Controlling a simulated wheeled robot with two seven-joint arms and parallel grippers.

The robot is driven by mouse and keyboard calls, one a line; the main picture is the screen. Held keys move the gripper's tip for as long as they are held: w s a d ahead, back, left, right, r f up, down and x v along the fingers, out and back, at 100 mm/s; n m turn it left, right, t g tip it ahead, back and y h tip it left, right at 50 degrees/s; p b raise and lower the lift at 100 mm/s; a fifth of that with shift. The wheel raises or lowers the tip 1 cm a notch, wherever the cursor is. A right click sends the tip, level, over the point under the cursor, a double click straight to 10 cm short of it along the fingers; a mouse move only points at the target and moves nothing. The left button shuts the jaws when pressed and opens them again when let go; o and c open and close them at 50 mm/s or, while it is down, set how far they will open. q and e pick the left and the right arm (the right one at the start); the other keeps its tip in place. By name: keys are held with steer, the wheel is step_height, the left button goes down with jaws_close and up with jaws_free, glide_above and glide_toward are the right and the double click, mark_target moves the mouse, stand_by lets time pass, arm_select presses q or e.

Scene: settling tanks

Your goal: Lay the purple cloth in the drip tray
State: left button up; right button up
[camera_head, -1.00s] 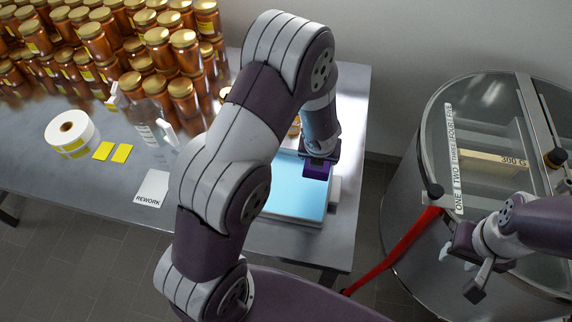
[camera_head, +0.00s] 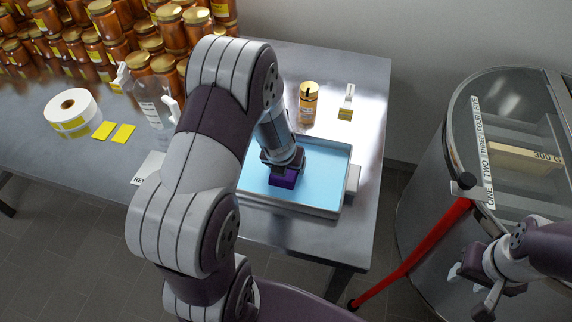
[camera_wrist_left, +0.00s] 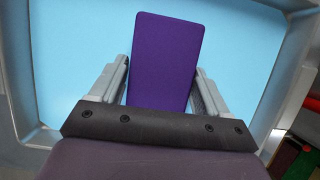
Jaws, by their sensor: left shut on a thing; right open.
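The purple cloth (camera_head: 284,180) is a flat folded rectangle. My left gripper (camera_wrist_left: 162,95) is shut on it; in the left wrist view the cloth (camera_wrist_left: 165,55) sticks out between the fingers over the pale blue floor of the drip tray. The drip tray (camera_head: 320,209) is a shallow grey-rimmed tray on the table, and in the head view the gripper and cloth are inside its outline. I cannot tell whether the cloth touches the tray floor. My right gripper (camera_head: 470,281) is open and empty, beside the large steel tank at the right.
A honey jar (camera_head: 308,103) and a small yellow-labelled item (camera_head: 346,103) stand behind the tray. A spray bottle (camera_head: 152,100), label roll (camera_head: 72,108) and stacked jars are at left. The steel tank (camera_head: 430,215) and a red bar (camera_head: 415,250) stand at right.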

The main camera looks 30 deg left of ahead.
arm_select(q)
steer(key=o, duration=0.5)
steer(key=shift+f, duration=0.15)
steer(key=o, duration=0.4)
steer(key=p+v, duration=0.6)
steer(key=v, duration=0.6)
steer(key=s+d+r+n+g, duration=0.1)
steer(key=s+d+r+n, duration=0.1)
steer(key=n, duration=1.4)
steer(key=s+d+r+n+g+h, duration=0.1)
steer(key=s+d+r+n, duration=0.2)
steer(key=n, duration=1.3)
steer(key=s+d, duration=0.2)
steer(key=s, duration=0.2)
steer(key=shift+d+r+n+g, duration=0.25)
steer(key=shift+n+g, duration=0.15)
steer(key=shift+s, duration=0.15)
